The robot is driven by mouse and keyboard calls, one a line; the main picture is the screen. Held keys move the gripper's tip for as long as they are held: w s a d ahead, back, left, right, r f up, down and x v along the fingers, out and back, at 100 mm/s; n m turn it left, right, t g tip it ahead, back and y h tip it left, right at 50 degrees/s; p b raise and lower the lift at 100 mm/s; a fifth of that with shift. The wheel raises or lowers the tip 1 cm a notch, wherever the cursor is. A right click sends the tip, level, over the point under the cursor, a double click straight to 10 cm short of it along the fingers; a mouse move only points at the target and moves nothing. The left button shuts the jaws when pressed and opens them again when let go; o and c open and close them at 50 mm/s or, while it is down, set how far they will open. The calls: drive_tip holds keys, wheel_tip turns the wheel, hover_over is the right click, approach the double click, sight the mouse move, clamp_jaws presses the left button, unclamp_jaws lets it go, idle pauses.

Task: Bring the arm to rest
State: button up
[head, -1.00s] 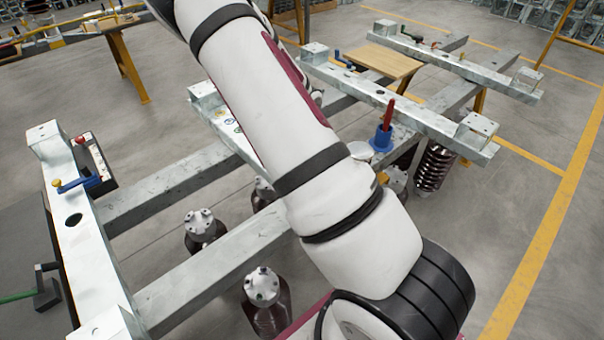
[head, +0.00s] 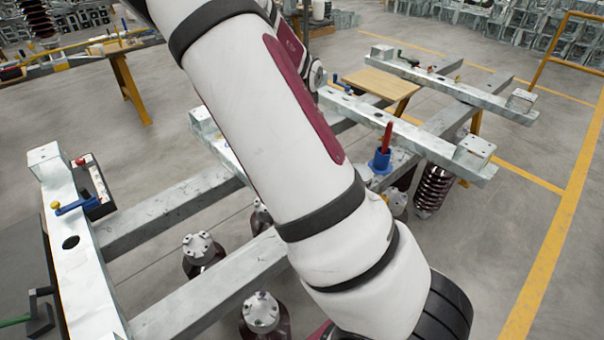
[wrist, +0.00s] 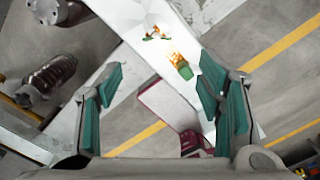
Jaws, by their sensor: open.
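My gripper (wrist: 160,82) shows in the wrist view, with teal pads on its fingers. The fingers are wide apart and nothing is between the pads. They hang above a pale metal beam and the grey floor. In the head view my white and maroon arm (head: 275,120) crosses the middle from bottom right to the top edge. The gripper itself is out of that view.
A galvanised frame beam (head: 85,260) stands at left, with a red-handled item in a blue holder (head: 381,160) on the right part. Dark insulators (head: 262,315) stand below. A wooden board (head: 376,83) lies behind. Open floor lies at right.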

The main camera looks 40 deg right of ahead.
drive_tip(key=shift+r, duration=0.1)
idle(0.5)
drive_tip(key=s+a+r+n+t+y+p, duration=0.15)
drive_tip(key=s+a+r+n, duration=0.25)
drive_tip(key=a+r+n, duration=0.55)
drive_tip(key=s+a+r+n+y+b, duration=0.15)
drive_tip(key=s+a+r+n, duration=0.35)
drive_tip(key=n, duration=0.7)
drive_tip(key=s+a+r+n+t+h+p, duration=0.1)
drive_tip(key=s+r+n, duration=0.3)
drive_tip(key=n, duration=0.7)
drive_tip(key=s+a+r+n+t+h, duration=0.1)
drive_tip(key=s+a+r+n+h, duration=0.1)
drive_tip(key=s+n, duration=0.7)
drive_tip(key=shift+a+r+n+t+p, duration=0.4)
drive_tip(key=shift+a+r+n, duration=0.5)
drive_tip(key=shift+a+n, duration=0.35)
